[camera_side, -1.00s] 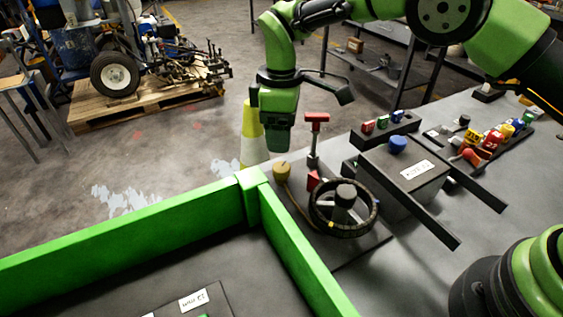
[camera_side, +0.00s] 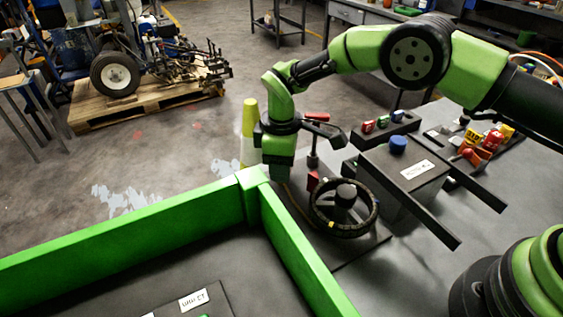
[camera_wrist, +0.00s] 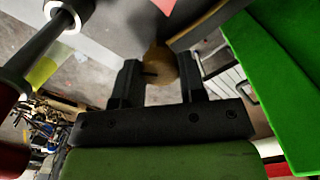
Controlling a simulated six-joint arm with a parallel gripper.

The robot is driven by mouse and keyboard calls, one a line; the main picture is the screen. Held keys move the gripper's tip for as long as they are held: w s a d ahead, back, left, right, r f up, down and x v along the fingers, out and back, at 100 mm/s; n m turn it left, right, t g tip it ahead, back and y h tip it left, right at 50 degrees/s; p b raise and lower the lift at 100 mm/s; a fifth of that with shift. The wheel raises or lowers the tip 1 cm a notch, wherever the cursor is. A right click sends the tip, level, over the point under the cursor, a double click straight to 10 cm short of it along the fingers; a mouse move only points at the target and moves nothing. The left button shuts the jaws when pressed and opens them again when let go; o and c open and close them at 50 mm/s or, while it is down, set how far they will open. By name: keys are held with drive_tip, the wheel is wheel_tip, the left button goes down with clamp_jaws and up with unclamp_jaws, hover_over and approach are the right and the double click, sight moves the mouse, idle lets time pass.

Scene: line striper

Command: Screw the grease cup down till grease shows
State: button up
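The grease cup (camera_wrist: 160,66) is a round tan-yellow knob in the wrist view, seen between my two dark fingertips. In the side view my gripper hides it, and only its thin tan line (camera_side: 288,192) shows below. My gripper (camera_side: 279,177) points straight down over the cup's place, behind the green wall corner. In the wrist view my gripper (camera_wrist: 158,60) has its fingers apart, one on each side of the cup. I see no clear sign of it squeezing the cup.
A red-handled lever (camera_side: 314,140) stands close to the right of my gripper. A black handwheel (camera_side: 343,208) is in front of it. A grey box with a blue knob (camera_side: 398,145) stands further right. A green-walled tray (camera_side: 130,225) lies in front.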

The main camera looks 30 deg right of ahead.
drive_tip(key=shift+c, duration=1)
drive_tip(key=shift+m, duration=1.8)
drive_tip(key=o, duration=0.9)
drive_tip(key=shift+r, duration=0.1)
wheel_tip(320, 180, up, 10)
drive_tip(key=shift+f, duration=0.1)
